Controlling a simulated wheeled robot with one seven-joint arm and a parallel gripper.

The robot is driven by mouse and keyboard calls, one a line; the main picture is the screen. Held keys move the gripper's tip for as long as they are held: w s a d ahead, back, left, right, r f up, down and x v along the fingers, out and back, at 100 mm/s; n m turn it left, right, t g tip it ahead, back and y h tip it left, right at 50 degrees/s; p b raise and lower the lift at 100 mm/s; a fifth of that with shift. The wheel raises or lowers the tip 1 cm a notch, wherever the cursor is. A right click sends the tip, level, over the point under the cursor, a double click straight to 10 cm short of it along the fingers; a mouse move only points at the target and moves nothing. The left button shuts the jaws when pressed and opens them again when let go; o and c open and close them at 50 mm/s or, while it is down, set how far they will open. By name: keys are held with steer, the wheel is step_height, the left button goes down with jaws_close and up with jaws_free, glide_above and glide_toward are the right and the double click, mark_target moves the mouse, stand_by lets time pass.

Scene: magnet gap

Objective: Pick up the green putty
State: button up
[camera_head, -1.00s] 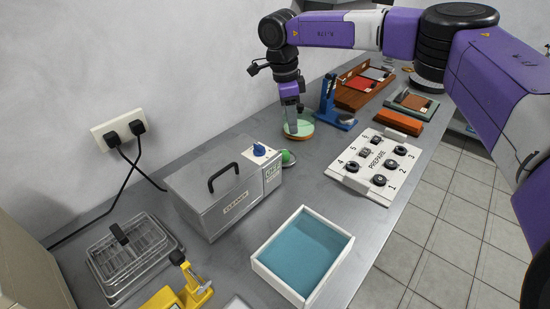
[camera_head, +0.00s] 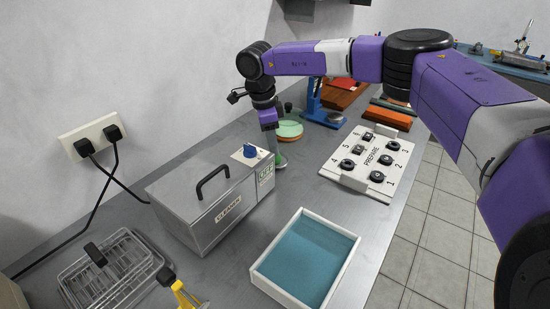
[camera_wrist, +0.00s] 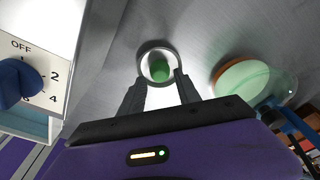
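The green putty (camera_wrist: 160,70) is a small green lump inside a pale round rim, perhaps a small cup or dish, in the wrist view. I cannot tell whether the fingers touch the rim.
The metal cleaner box (camera_head: 208,207) with handle and blue knob stands close left of my gripper. A round green-topped disc (camera_head: 289,130) and a blue stand (camera_head: 312,105) are behind. The white "PREPARE" board (camera_head: 345,174) is right. A blue-lined white tray (camera_head: 347,270) is in front.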

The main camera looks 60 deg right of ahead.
steer(key=f, duration=0.3)
steer(key=shift+s+d+f, duration=0.25)
steer(key=shift+s+f, duration=0.05)
jaws_close()
steer(key=shift+r, duration=0.1)
step_height(320, 180, up, 20)
stand_by(0.4)
